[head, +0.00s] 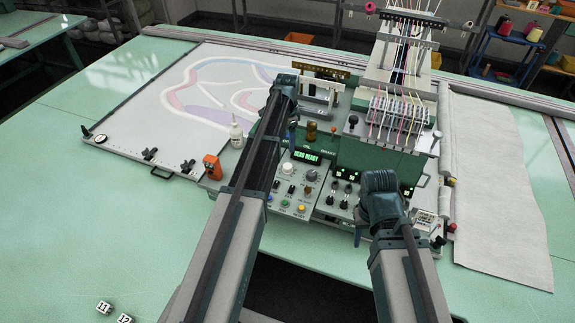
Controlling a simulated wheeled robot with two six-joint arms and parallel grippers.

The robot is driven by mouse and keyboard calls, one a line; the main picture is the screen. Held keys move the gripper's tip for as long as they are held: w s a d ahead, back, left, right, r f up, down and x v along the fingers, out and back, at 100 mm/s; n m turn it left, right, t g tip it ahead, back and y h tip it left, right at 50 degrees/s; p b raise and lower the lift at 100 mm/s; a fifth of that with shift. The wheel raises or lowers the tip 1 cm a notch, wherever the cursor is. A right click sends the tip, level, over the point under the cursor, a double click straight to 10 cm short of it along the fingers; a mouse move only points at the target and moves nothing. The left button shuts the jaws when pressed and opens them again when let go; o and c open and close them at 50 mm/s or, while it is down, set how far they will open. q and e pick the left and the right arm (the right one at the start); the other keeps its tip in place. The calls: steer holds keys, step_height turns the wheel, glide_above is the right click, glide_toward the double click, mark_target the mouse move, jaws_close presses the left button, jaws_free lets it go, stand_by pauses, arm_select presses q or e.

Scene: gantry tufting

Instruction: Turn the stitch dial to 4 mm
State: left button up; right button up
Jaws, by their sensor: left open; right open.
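The control panel (276,186) on the front of the green tufting head carries a lit green display reading "HEAD READY" (305,157). Below the display is a dark round dial with marks around it (311,176), which looks like the stitch dial; its setting is too small to read. A pale round knob (288,167) sits to its left. My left gripper (292,134) is mostly hidden behind its own arm, above and behind the panel. My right gripper (358,229) is low, in front of the panel's right part, mostly hidden by its wrist. Both are open, apart from the dial.
Switches and coloured buttons (301,208) line the panel's lower part. An orange box (211,166) and a white bottle (236,135) stand left of it.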

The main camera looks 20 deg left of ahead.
mark_target(288, 166)
arm_select(q)
step_height(288, 166, down, 13)
steer(key=b, duration=1.2)
steer(key=shift+f+b, duration=0.1)
steer(key=shift+b, duration=0.3)
steer(key=shift+c, duration=0.3)
jaws_close()
